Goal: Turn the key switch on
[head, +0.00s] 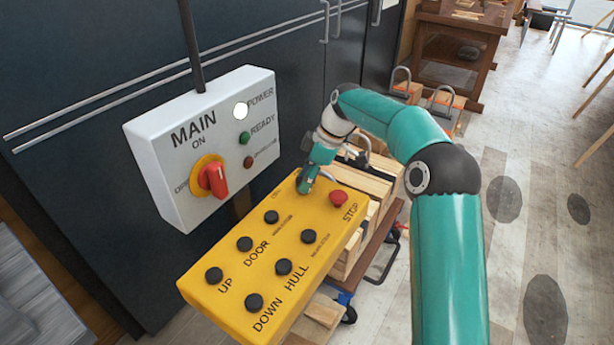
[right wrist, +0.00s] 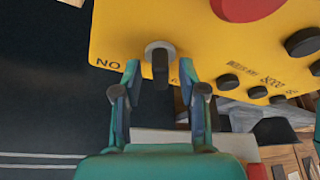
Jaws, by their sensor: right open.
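The key switch (right wrist: 160,68) shows in the right wrist view on the yellow control panel (right wrist: 130,25). It has a pale round collar and a dark key standing out from it. An "ON" label, upside down in this view, is to its left. My right gripper (right wrist: 159,76) is open, with one finger on each side of the key and a visible gap to both. In the head view my right gripper (head: 304,186) is at the far end of the yellow panel (head: 225,290) and hides the key switch. My left gripper is not in view.
A red STOP button (head: 338,198) is close to my right gripper, and several black buttons (head: 271,217) cover the panel. A white MAIN box (head: 175,150) with a red rotary knob (head: 213,180) stands behind. Stacked timber (head: 385,180) lies beyond the panel.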

